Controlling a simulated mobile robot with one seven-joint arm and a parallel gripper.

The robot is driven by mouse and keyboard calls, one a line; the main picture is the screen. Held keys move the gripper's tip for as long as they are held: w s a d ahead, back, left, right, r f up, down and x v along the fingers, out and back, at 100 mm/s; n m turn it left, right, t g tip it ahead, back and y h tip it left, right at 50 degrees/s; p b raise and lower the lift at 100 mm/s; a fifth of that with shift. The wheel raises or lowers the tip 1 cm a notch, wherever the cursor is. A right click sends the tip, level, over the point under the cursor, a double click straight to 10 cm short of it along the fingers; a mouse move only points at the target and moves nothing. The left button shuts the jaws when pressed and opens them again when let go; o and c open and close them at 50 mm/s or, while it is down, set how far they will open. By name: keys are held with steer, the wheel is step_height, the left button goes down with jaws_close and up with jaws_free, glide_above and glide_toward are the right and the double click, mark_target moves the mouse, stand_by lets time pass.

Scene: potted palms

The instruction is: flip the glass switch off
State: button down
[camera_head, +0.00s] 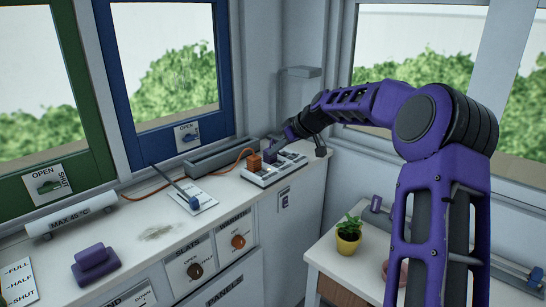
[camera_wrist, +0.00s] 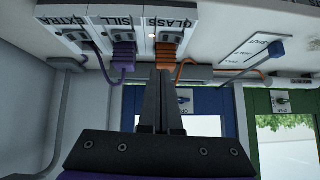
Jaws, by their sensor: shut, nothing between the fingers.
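The switch strip (camera_head: 276,170) lies on the counter near the corner. In the wrist view it appears inverted, with sections labelled EXTRA, SILL and GLASS. The glass switch (camera_wrist: 169,38) is a small dark rocker beside the GLASS label, above an orange plug (camera_wrist: 167,53); a small light dot shows beside it. The orange plug also shows in the head view (camera_head: 254,162).
A purple plug (camera_wrist: 123,54) with its cord sits in the SILL section. A blue-handled lever (camera_head: 190,198) on a card stands left of the strip. A grey trough (camera_head: 222,156) lies behind. A potted plant (camera_head: 348,238) stands on the right table.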

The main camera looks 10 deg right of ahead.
steer(key=v, duration=0.7)
steer(key=shift+a+r+p, duration=0.1)
steer(key=shift+r+p, duration=0.05)
steer(key=shift+p, duration=0.2)
steer(key=shift+s+a+r+y+p, duration=0.1)
steer(key=shift+s+a+y+p, duration=0.3)
steer(key=shift+p, duration=0.8)
steer(key=shift+a, duration=0.2)
glide_above(262, 172)
steer(key=s+d, duration=0.1)
steer(key=s, duration=0.1)
step_height(262, 172, down, 6)
steer(key=shift+w+d+f, duration=0.15)
steer(key=shift+f, duration=0.05)
steer(key=f, duration=0.2)
steer(key=shift+w+a+f, duration=0.2)
steer(key=shift+a+f, duration=0.1)
steer(key=shift+f, duration=0.05)
steer(key=shift+s+f, duration=0.1)
steer(key=shift+f, duration=0.85)
